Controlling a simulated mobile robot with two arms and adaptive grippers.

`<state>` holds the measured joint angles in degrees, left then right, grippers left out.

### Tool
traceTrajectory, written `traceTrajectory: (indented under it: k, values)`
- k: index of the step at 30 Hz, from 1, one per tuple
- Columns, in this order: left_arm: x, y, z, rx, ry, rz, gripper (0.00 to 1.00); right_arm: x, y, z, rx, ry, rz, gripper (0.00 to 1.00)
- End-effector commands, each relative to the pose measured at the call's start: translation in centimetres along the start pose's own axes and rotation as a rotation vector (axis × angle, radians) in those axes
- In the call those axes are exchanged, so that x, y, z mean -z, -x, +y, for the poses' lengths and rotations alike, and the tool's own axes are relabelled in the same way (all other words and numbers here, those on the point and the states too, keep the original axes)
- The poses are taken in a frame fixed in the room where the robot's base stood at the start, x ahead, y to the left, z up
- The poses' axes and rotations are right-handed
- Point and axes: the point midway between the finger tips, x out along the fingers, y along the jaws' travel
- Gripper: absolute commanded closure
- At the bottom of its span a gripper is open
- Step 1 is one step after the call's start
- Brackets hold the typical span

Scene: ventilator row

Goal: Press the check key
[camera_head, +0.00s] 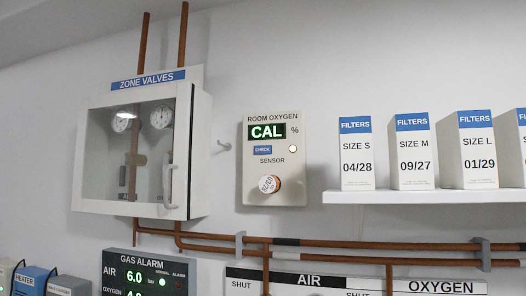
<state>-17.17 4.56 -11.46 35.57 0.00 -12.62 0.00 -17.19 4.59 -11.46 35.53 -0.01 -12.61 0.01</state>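A cream room oxygen panel (250,187) is fixed to the wall near the middle of the head view. Its green display (267,131) reads CAL, with a % sign beside it. The blue check key (262,149) sits below the display, with a pale round lamp (292,149) to its right. Nothing covers the check key. Neither of my grippers shows in this view.
A glass-fronted zone valves box (195,150) hangs left of the panel. A white shelf (420,197) with several filter boxes (357,165) is to the right. Copper pipes (330,245) run below. A gas alarm panel (120,262) is at lower left.

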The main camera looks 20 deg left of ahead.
Motion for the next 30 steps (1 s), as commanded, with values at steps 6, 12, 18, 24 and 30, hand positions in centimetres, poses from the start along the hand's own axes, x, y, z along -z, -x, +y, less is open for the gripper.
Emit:
traceTrajectory:
  k: [6, 12, 18, 24, 30]
  values:
    - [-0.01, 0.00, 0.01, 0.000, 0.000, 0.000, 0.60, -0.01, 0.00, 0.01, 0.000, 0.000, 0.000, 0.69]
    - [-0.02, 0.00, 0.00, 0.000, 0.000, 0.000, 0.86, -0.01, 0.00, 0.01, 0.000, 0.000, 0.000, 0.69]
    - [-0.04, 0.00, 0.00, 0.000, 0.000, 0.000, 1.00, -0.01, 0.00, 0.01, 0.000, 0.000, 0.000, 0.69]
    - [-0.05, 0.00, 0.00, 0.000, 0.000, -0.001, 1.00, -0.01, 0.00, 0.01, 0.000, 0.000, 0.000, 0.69]
    - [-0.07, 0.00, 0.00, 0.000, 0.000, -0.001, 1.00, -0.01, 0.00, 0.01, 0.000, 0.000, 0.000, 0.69]
